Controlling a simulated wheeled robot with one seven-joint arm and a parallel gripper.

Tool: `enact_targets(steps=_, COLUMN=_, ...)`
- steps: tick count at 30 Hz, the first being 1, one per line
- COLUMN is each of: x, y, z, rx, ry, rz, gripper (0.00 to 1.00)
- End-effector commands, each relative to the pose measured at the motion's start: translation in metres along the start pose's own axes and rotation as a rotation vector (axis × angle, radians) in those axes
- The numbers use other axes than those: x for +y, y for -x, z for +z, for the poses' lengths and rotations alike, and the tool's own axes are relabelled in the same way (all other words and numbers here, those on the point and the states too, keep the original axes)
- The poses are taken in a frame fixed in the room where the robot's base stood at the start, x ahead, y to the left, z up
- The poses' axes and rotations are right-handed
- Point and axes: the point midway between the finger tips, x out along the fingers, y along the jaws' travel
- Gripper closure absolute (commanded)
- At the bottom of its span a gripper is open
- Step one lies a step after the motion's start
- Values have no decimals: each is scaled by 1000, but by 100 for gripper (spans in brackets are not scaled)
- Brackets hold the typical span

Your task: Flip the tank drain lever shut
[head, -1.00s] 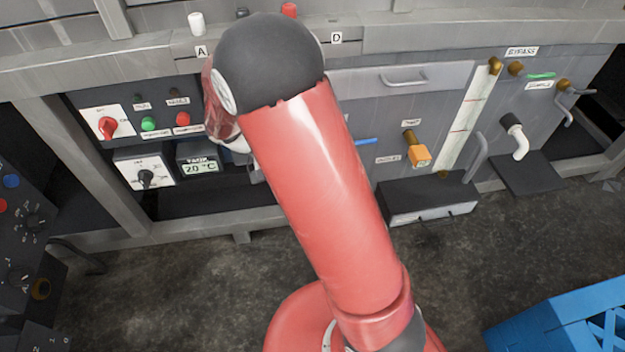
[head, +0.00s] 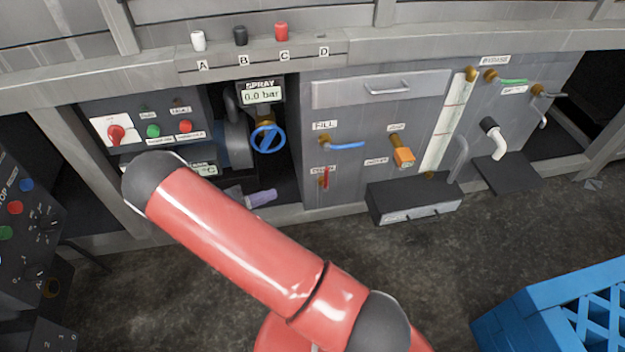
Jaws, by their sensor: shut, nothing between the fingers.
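A small red lever (head: 326,178) stands roughly upright at a brass fitting low on the grey tank front, under a label too small to read. It may be the drain lever, but I cannot confirm this. Above it, a blue lever (head: 346,145) marked FILL lies roughly level. An orange handle (head: 403,156) on a brass valve sits to the right, its label also unclear. My gripper is not in view. My red arm crosses the lower middle, its dark joint in front of the left control panel, apart in the picture from the levers.
A blue handwheel (head: 267,138) sits under the SPRAY display (head: 262,95), which reads 0.0 bar. A purple cylinder (head: 262,197) lies low in the recess. A dark box (head: 415,200) juts out below the orange handle. A blue crate (head: 530,300) stands at lower right. Floor between is clear.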

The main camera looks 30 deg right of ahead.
Motion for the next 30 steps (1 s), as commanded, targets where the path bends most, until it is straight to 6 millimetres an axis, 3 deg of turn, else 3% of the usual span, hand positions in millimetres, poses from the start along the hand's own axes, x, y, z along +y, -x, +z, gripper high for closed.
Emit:
enact_targets(steps=5, x=0, y=-1, z=0, rx=-2, ry=1, rz=-1, gripper=100)
enact_targets(steps=10, x=1, y=-16, z=0, rx=-4, ry=2, rz=-2, gripper=100)
enact_targets(steps=24, x=1, y=-111, z=1, rx=-5, ry=3, rz=-2, gripper=100)
enact_targets(steps=30, x=0, y=-134, z=1, rx=-4, ry=2, rz=-2, gripper=100)
